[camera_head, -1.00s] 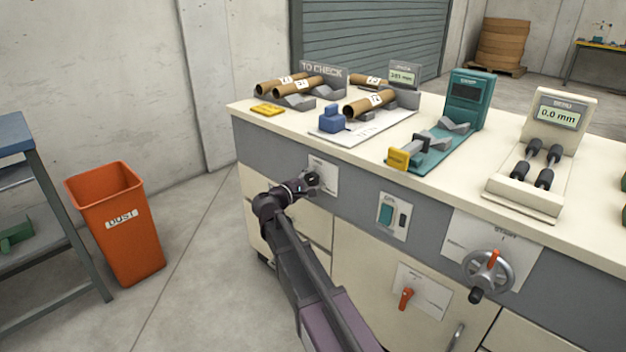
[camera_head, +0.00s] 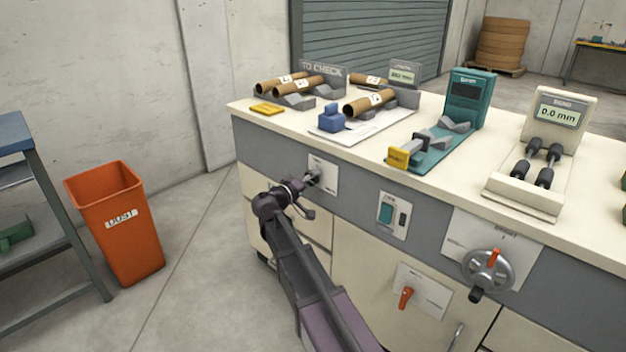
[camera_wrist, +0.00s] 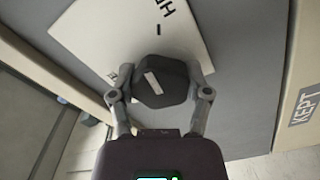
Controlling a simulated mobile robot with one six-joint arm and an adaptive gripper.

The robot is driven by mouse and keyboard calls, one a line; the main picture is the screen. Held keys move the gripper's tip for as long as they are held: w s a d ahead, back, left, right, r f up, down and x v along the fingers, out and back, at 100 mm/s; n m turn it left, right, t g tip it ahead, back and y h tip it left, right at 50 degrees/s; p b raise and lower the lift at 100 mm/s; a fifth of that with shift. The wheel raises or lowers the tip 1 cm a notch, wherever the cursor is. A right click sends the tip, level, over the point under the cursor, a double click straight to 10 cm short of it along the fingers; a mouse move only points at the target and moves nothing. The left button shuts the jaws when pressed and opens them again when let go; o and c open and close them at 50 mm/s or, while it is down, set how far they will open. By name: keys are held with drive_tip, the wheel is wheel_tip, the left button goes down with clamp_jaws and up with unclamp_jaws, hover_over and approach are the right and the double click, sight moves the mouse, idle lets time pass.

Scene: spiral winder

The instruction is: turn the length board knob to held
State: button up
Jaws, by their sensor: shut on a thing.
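The length board knob (camera_wrist: 160,82) is a dark, faceted knob with a pale pointer mark, on a white label plate (camera_wrist: 100,35). In the wrist view the two fingers of my gripper (camera_wrist: 160,97) stand on either side of it and are shut on it. The plate's lettering is partly hidden behind the knob, so I cannot read the setting. In the head view my gripper (camera_head: 308,181) is at the knob on the bench's front panel, by the white plate (camera_head: 328,172). The length board (camera_head: 365,128), with a tube and a blue block, lies on the bench above.
A switch plate (camera_head: 393,215), a handwheel (camera_head: 487,272) and an orange lever (camera_head: 405,298) are on the bench front to the right. An orange dust bin (camera_head: 118,250) stands on the floor at left. Open floor lies between bin and bench.

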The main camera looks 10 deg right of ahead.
drive_tip(key=shift+w+a+m, duration=0.1)
drive_tip(key=shift+m, duration=0.9)
drive_tip(key=shift+w+a+m, duration=0.1)
drive_tip(key=shift+m, duration=0.9)
drive_tip(key=o, duration=1.1)
drive_tip(key=shift+o, duration=0.4)
drive_tip(key=shift+s+d, duration=0.1)
drive_tip(key=v, duration=1.2)
drive_tip(key=shift+f, duration=0.1)
